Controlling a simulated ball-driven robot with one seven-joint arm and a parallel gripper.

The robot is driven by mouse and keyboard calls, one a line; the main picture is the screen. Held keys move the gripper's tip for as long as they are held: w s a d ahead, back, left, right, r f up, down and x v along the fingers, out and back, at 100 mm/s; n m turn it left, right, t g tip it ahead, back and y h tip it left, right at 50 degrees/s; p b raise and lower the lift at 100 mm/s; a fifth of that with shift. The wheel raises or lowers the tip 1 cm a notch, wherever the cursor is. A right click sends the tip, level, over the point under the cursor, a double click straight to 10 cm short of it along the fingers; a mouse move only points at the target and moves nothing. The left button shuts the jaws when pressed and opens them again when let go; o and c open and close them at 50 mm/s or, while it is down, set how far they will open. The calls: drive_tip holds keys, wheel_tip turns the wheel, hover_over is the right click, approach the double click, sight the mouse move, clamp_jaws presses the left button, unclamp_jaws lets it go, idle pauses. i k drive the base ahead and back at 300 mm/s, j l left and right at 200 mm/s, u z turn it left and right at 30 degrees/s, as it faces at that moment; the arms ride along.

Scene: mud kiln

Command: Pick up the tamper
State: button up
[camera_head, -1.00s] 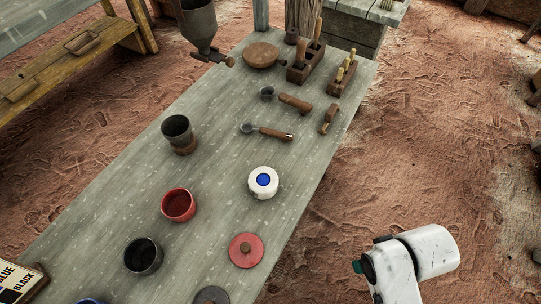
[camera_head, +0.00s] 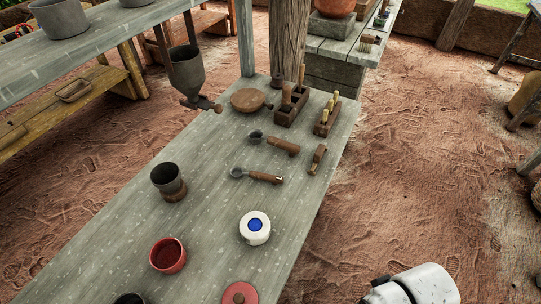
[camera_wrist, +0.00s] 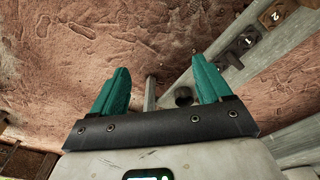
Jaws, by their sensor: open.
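My gripper (camera_wrist: 162,80) is open in the wrist view, its two teal fingers apart with nothing held between them. I cannot say for certain which object is the tamper. On the grey table (camera_head: 215,205) in the head view lie two wooden-handled tools with dark round heads, one farther back (camera_head: 286,146) and one nearer (camera_head: 264,177). A small wooden tool (camera_head: 317,159) lies to their right, near the table's right edge. In the head view the white end of my arm shows at the lower right, off the table; the fingertips are out of frame.
On the table stand a white round container (camera_head: 245,231) with a blue top, a red pot (camera_head: 159,265), a dark cup (camera_head: 166,181), a wooden disc (camera_head: 247,99) and tool racks (camera_head: 287,118). A hopper (camera_head: 188,76) hangs at the back left. Bare ground lies right of the table.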

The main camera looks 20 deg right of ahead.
sight(286, 90)
drive_tip(key=i+l, duration=0.1)
drive_tip(key=l, duration=0.3)
drive_tip(key=i+l, duration=0.15)
drive_tip(key=l, duration=0.25)
drive_tip(key=i+l, duration=0.1)
drive_tip(key=l, duration=0.25)
drive_tip(key=i+l, duration=0.1)
drive_tip(key=l, duration=0.3)
drive_tip(key=u, duration=0.05)
